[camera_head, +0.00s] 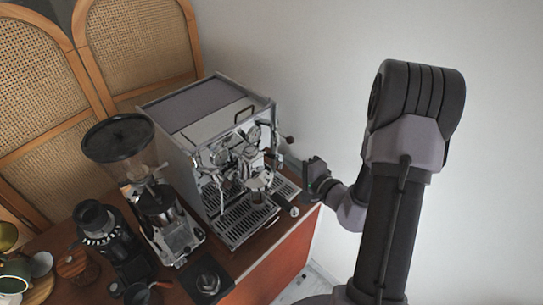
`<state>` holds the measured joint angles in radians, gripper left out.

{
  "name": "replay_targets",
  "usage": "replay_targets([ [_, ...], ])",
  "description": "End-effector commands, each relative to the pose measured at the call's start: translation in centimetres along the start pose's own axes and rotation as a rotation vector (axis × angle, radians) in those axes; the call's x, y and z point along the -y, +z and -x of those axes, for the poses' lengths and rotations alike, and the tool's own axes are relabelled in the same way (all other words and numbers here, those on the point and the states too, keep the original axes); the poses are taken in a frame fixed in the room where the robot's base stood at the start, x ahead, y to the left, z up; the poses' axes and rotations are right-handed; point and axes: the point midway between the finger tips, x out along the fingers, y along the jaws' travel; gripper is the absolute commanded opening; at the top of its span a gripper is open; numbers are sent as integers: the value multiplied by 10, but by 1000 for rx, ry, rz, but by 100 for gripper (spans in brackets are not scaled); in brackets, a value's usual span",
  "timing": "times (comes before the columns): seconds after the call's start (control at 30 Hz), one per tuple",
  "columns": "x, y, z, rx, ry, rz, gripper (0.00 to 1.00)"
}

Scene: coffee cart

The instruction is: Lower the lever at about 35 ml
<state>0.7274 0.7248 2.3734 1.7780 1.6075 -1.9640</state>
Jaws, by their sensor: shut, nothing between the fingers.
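The chrome espresso machine (205,125) stands on the wooden cart. My gripper (306,174) is shut and empty, just right of the machine's front. I cannot tell whether it touches anything. Any cup under the spouts and the amount of coffee are not clear in this view.
A grinder with a clear hopper (118,140) stands left of the machine. A second black grinder (98,224), cups (40,264) and a dark square tamping stand (207,281) crowd the cart's left and front. A dark knob (290,139) sticks out at the machine's right. A white wall is behind.

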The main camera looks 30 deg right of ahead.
Motion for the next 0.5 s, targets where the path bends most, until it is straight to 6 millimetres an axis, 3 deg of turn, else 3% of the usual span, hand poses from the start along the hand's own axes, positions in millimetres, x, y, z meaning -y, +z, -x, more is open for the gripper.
replay_targets([
  [0.17,2,-2,-14,0,6,57,0],
  [0.4,3,-1,-66,1,4,54,0],
  [0.5,-1,-2,-69,-2,3,53,0],
])
